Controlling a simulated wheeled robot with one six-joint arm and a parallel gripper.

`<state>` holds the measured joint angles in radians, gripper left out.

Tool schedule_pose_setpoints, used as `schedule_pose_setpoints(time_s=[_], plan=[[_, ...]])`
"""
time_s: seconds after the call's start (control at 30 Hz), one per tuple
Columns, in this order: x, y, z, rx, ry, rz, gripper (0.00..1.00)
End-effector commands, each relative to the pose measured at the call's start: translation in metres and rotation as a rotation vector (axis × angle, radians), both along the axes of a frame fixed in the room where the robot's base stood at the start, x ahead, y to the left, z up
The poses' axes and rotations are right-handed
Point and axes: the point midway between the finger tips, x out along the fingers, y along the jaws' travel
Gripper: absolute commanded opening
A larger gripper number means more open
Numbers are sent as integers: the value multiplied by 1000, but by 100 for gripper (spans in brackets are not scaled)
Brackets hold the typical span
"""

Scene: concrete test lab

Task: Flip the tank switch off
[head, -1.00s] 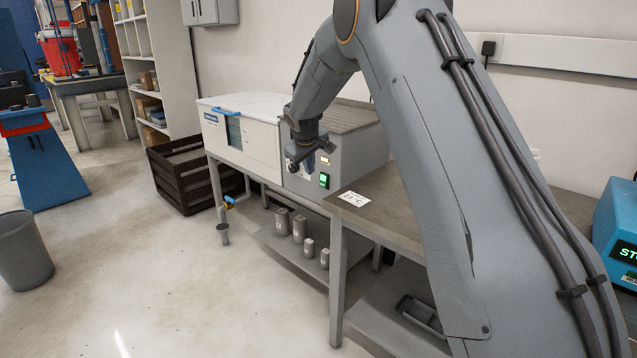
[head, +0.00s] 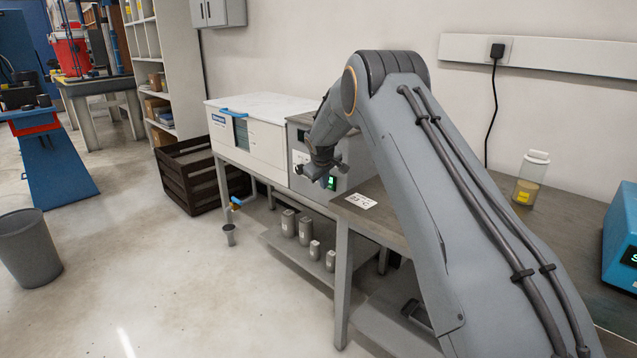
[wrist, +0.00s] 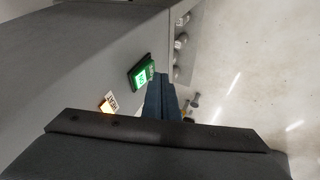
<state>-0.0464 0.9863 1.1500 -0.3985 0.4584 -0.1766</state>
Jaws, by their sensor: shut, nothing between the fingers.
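The tank (head: 255,134) is a white-lidded box joined to a grey control housing (head: 352,152) on a bench along the wall. A green lit switch (head: 331,183) is on the housing's front, partly behind my gripper in the head view. In the wrist view the green switch (wrist: 139,77) has a brighter lit half, and its lettering is too small to read surely. An amber lit indicator (wrist: 106,106) with a white label sits near it. My gripper (head: 324,180) is shut and empty. Its dark blue fingers (wrist: 160,92) appear just beside the switch; contact cannot be told.
A white card (head: 361,201) lies on the grey table right of the housing. A bottle (head: 530,178) and a blue device (head: 622,240) stand farther right. A dark crate (head: 195,175) and open floor lie left.

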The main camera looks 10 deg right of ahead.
Motion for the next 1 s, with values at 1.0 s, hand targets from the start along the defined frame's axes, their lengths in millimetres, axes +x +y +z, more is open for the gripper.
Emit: schedule_pose_setpoints(time_s=[1.0], plan=[[8,-12,-3,1,0,-1,0]])
